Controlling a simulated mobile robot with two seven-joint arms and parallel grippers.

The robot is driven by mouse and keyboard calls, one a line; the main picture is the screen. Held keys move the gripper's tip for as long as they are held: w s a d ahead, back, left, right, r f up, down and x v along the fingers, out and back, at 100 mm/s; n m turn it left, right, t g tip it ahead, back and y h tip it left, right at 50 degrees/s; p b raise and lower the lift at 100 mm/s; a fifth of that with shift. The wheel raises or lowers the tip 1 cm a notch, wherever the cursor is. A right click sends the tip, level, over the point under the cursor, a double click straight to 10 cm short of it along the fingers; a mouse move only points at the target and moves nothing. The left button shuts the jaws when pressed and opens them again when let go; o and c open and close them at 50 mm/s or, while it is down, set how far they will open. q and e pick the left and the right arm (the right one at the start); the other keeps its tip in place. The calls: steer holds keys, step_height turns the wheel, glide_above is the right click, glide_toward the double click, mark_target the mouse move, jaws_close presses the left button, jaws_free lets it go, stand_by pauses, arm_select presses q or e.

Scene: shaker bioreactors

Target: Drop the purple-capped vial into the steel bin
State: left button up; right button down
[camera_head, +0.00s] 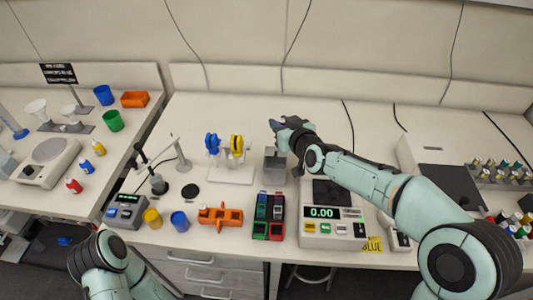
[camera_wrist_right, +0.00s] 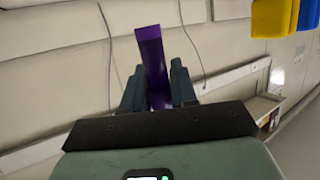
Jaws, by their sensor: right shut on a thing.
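My right gripper (camera_head: 283,126) is shut on the purple-capped vial (camera_wrist_right: 151,50). The vial stands up between the two fingers (camera_wrist_right: 157,82) in the right wrist view, its purple end sticking out past the tips. In the head view the vial (camera_head: 275,124) is a small dark purple spot at the gripper's left end. The steel bin (camera_head: 275,166) is a small grey open box on the bench. The gripper shows just above and behind it in the head picture; the exact height gap is hard to tell. My left gripper is out of view; only its arm shows at the bottom left.
A rack with blue and yellow discs (camera_head: 231,174) stands left of the bin. A scale reading 0.00 (camera_head: 325,228) is at right, under my right arm. A red, green and black tray (camera_head: 268,215) and an orange holder (camera_head: 220,217) lie in front. The bench behind the bin is clear.

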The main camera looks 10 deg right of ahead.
steer(key=shift+w, duration=0.1)
steer(key=shift+f+b, duration=0.35)
steer(key=shift+f, duration=0.2)
steer(key=b, duration=0.3)
glide_above(280, 156)
steer(key=shift+a+f, duration=0.1)
steer(key=shift+f, duration=2.25)
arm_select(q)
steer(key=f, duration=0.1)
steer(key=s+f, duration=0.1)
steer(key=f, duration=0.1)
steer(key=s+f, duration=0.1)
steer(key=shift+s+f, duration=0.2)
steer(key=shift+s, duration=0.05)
arm_select(e)
steer(key=c, duration=0.8)
jaws_free()
